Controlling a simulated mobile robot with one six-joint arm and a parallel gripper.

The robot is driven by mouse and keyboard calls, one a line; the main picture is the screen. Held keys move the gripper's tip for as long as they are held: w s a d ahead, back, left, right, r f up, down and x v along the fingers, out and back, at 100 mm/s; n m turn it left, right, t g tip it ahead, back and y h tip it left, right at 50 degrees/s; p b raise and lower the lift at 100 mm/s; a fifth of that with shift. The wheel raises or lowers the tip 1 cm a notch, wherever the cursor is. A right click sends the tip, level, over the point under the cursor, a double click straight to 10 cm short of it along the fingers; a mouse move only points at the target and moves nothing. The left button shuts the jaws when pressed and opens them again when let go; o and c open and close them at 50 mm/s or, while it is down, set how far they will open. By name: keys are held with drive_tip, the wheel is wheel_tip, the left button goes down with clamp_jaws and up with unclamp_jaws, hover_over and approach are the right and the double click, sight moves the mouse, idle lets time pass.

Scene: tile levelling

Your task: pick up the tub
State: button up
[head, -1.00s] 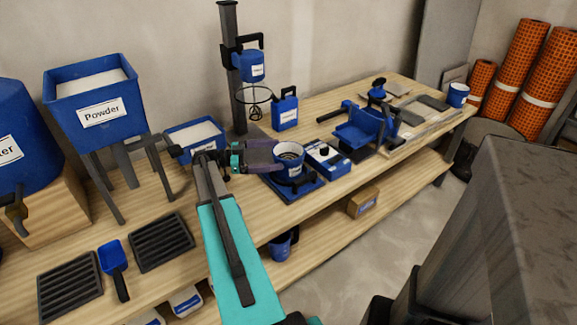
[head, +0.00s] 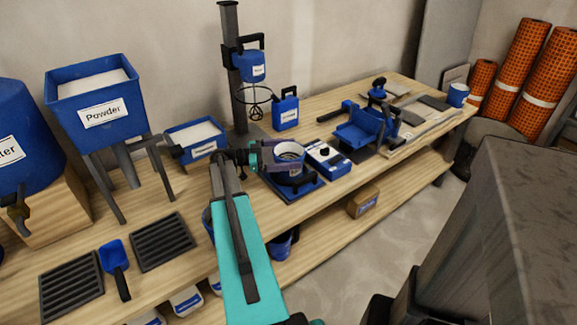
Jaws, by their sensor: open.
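The tub (head: 289,147) is a blue round vessel with a pale inside, standing upright on a flat blue base on the workbench. My gripper (head: 287,157) reaches in from the left at the tub's height. Its jaws are open, with a finger on the far side and one on the near side of the tub. The near finger covers part of the tub's front and its label. I cannot tell whether either finger touches the wall.
A blue boxed device (head: 328,159) sits close right of the tub. A mixer stand (head: 237,80) and a blue canister (head: 285,109) stand behind. A powder bin (head: 203,148) is at the left. The bench's front edge (head: 300,212) is near.

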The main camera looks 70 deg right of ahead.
sight(302, 152)
drive_tip(key=shift+x, duration=1.9)
drive_tip(key=shift+r, duration=0.1)
drive_tip(key=c, duration=2.1)
